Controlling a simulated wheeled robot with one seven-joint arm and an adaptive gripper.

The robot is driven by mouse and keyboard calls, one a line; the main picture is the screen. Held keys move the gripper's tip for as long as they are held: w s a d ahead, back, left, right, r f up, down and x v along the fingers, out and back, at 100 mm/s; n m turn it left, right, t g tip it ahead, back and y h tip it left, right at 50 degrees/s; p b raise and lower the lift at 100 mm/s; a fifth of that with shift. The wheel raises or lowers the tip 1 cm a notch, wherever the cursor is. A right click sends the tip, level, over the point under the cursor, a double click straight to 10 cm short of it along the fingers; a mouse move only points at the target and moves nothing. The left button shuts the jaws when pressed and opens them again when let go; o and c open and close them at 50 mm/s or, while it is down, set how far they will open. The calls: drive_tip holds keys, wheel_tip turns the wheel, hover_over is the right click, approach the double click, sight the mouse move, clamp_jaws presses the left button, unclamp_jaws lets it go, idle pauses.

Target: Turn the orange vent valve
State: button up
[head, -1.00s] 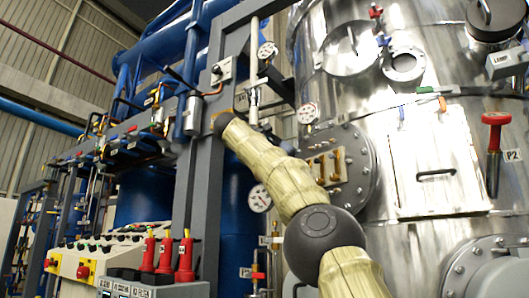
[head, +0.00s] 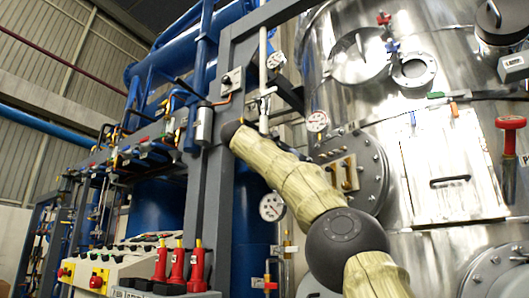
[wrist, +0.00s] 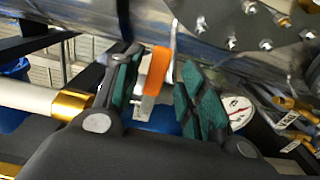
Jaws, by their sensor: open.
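In the wrist view, the orange valve handle (wrist: 157,69) stands upright between the two fingers of my gripper (wrist: 160,95). The fingers have dark green pads and are spread apart. A gap shows on each side of the handle, so neither pad visibly touches it. A small metal fitting sits below the handle. In the head view, my arm reaches up toward the grey frame post, and my gripper is hidden behind its end. I cannot make out this handle for sure there.
A steel vessel (head: 455,255) fills the right side, with a bolted flange (head: 373,160) beside my arm. A grey post (head: 210,200) and blue pipes stand left. Gauges (head: 272,207) hang near my arm; one (wrist: 238,112) is close to the right finger. A white pipe (wrist: 25,97) lies left of my gripper.

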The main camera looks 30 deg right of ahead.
drive_tip(key=v, duration=1)
drive_tip(key=shift+a, duration=0.2)
drive_tip(key=shift+s, duration=0.1)
